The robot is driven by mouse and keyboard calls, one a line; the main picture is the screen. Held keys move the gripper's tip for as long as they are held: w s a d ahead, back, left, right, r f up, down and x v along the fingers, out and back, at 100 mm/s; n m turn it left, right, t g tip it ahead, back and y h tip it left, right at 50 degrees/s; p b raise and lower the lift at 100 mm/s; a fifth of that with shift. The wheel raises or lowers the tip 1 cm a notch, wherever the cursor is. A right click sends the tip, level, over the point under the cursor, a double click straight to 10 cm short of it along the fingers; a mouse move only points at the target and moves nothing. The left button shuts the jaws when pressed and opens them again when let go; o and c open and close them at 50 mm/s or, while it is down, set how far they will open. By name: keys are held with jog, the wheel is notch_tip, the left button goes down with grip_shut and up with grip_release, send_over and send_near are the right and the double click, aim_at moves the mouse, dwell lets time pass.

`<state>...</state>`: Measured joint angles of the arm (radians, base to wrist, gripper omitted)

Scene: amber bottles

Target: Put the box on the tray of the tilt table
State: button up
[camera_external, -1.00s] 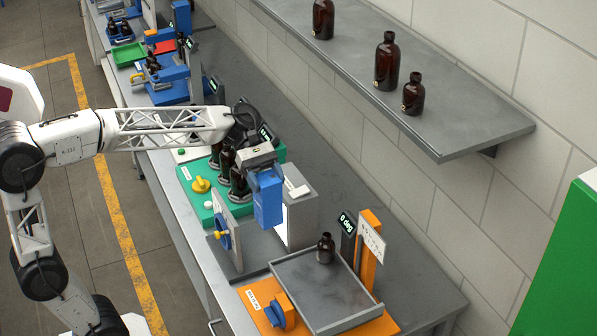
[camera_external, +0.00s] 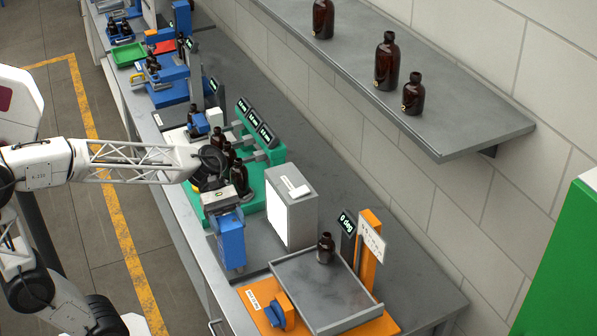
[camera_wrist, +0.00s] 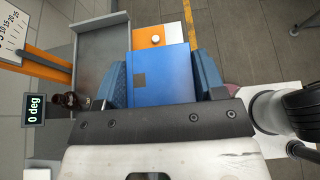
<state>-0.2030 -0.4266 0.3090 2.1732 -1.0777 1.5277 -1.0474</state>
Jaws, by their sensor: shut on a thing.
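My gripper (camera_external: 228,222) is shut on a blue box (camera_external: 231,246), which hangs below it to the left of the tilt table. In the wrist view the blue box (camera_wrist: 161,77) sits between my two bluish fingers. The tilt table has an orange base (camera_external: 258,299) and a grey rimmed tray (camera_external: 322,290) that looks level; its display (camera_external: 346,222) reads 0 deg. A small amber bottle (camera_external: 326,249) stands at the tray's back left corner. The box is apart from the tray.
A grey cabinet (camera_external: 306,215) with a white front stands behind the box. A blue knob (camera_external: 282,308) is on the tilt table's front. An orange post (camera_external: 367,240) rises at the tray's back. Amber bottles stand on the green station (camera_external: 272,178). Most of the tray is clear.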

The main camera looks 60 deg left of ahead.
aim_at(235, 246)
notch_tip(235, 246, down, 4)
jog(key=shift+f, duration=0.2)
jog(key=shift+w, duration=0.1)
jog(key=w+d+f, duration=0.1)
jog(key=w+d, duration=0.1)
jog(key=w, duration=1.3)
jog(key=shift+w+d+f, duration=0.2)
jog(key=shift+w+f, duration=0.05)
jog(key=shift+w, duration=0.1)
jog(key=shift+f, duration=1.85)
jog(key=o, duration=1.2)
